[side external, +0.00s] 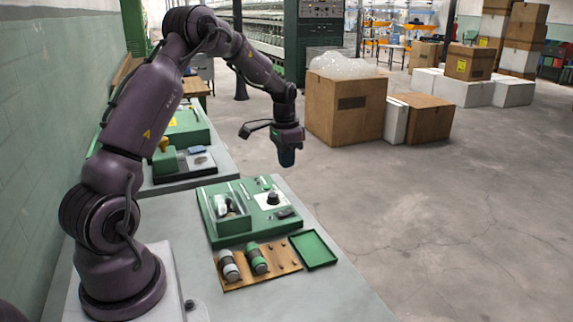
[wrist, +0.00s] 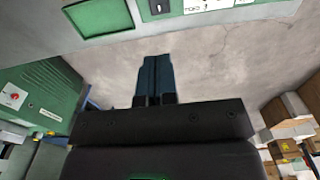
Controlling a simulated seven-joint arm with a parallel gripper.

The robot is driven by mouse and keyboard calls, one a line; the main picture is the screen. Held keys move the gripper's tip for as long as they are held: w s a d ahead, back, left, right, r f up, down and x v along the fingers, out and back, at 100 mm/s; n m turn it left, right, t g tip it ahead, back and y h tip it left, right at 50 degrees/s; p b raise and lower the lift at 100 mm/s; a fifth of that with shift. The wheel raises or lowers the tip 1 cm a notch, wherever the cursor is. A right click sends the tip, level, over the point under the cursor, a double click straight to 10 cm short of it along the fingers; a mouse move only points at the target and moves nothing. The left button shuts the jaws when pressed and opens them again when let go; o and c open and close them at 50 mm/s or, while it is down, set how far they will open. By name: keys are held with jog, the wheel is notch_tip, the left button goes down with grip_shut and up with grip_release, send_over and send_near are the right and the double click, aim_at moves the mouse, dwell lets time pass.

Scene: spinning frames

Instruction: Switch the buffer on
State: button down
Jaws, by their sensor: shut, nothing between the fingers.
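A green bench unit (side external: 222,238) sits on the grey table in the side external view. It has a clear-covered bay (side external: 230,211) on its left and a dark round knob (side external: 272,198) on a white plate. A dark oblong part (side external: 287,213) lies at its front right. I cannot read a label that names the buffer or tell the knob's setting. My gripper (side external: 287,158) hangs in the air above and beyond the unit, touching nothing. In the wrist view its dark fingers (wrist: 154,82) are together and empty.
A wooden board (side external: 282,268) with two cylinders and an empty green tray (side external: 314,249) lie in front of the unit. A second green machine (side external: 187,132) stands on the table behind. Cardboard boxes (side external: 345,105) stand on the floor beyond. The air around my gripper is clear.

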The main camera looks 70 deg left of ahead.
aim_at(290, 210)
jog(key=shift+s+r+t, duration=0.1)
jog(key=shift+s+t, duration=0.45)
jog(key=shift+t, duration=0.05)
jog(key=f, duration=0.4)
jog(key=w+f, duration=0.1)
jog(key=f, duration=0.4)
jog(key=w+f, duration=0.1)
jog(key=f, duration=0.4)
